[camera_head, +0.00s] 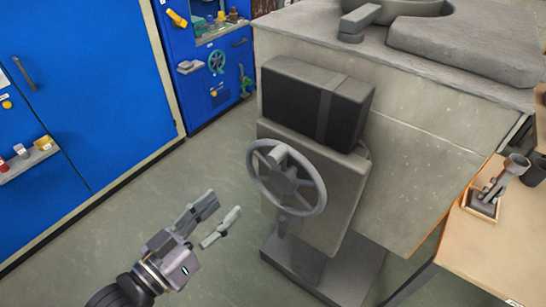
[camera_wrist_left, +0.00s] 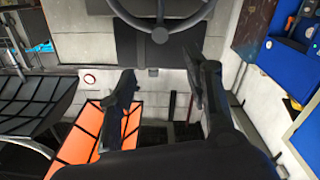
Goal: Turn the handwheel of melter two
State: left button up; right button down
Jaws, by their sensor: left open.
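A grey spoked handwheel (camera_head: 286,178) is mounted on the front of a grey box-shaped housing (camera_head: 338,200), which stands beside a large melter body (camera_head: 420,130). No label shows that tells which melter this is. My left gripper (camera_head: 221,213) is open and empty, in front of the wheel and to its lower left, apart from it. In the left wrist view the wheel (camera_wrist_left: 161,34) is at the top centre, beyond my two spread fingers (camera_wrist_left: 160,78), and its upper part is cut off by the frame. My right gripper is not in view.
A blue cabinet (camera_head: 90,80) stands at left. A second blue unit (camera_head: 217,85) behind carries a small green handwheel (camera_head: 216,62). A wooden table (camera_head: 470,245) with a tray holding a grey tool (camera_head: 500,185) is at right. The floor (camera_head: 90,255) at left is clear.

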aim_at(271, 161)
pick_arm(q)
jog(key=p+x, duration=0.3)
jog(key=x, duration=1.3)
jog(key=shift+w+d, duration=0.15)
jog(key=shift+w, duration=0.1)
jog(key=shift+f, duration=0.1)
grip_shut()
